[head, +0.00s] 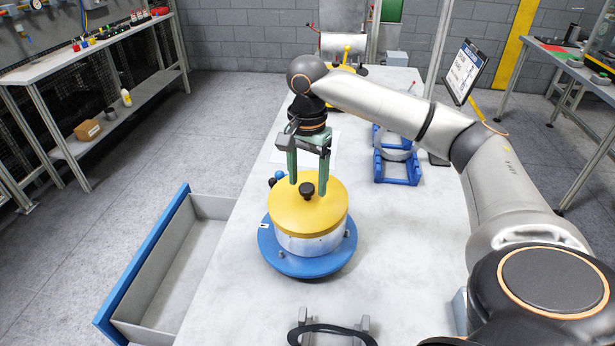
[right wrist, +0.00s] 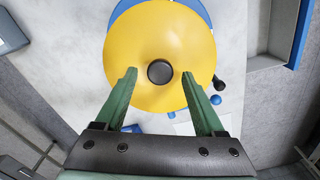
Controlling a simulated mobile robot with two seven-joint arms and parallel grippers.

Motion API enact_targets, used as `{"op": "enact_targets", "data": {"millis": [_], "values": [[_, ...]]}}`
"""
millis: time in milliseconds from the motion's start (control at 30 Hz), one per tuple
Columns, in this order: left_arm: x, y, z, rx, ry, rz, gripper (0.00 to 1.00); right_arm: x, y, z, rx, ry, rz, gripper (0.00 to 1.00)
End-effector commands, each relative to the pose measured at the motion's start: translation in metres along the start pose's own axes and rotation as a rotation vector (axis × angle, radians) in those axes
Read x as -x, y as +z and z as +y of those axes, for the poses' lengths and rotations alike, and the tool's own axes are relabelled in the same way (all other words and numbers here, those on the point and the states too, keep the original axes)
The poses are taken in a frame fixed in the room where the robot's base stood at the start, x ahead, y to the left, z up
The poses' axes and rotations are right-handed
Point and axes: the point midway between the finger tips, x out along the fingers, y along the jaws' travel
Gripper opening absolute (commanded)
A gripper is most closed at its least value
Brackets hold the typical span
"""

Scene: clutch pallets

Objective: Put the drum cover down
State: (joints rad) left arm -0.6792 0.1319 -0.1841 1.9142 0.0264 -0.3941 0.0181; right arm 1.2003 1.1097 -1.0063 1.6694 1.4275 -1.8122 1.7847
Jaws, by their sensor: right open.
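The drum cover is a yellow disc (head: 283,213) with a black knob (head: 307,190) in its middle. In the head view it lies on top of a silver drum (head: 312,245), which stands on a round blue base (head: 300,265) on the table. My right gripper (head: 309,178) is open above the cover, its green fingers on either side of the knob. In the right wrist view the fingers (right wrist: 160,100) are apart, with the cover (right wrist: 160,40) and knob (right wrist: 160,72) between and beyond them, and nothing is held. My left gripper is not in view.
A blue frame with a ring (head: 398,165) stands on the table (head: 400,235) to the right. An open grey drawer (head: 175,265) with a blue front juts out at the left. A black curved part on a stand (head: 333,332) is at the front edge.

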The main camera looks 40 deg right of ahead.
Motion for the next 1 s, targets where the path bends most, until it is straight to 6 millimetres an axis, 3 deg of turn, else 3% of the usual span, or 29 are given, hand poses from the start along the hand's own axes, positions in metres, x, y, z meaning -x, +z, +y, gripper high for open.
{"op": "enact_targets", "data": {"millis": [333,700,1000], "values": [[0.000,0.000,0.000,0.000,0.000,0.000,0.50,0.011,0.000,0.000,-0.001,-0.002,0.002,0.71],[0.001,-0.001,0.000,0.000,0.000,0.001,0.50,0.087,0.000,-0.001,-0.001,-0.005,0.002,0.71],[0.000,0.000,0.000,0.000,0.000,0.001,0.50,0.114,0.000,-0.001,0.000,-0.002,0.002,0.71]]}}
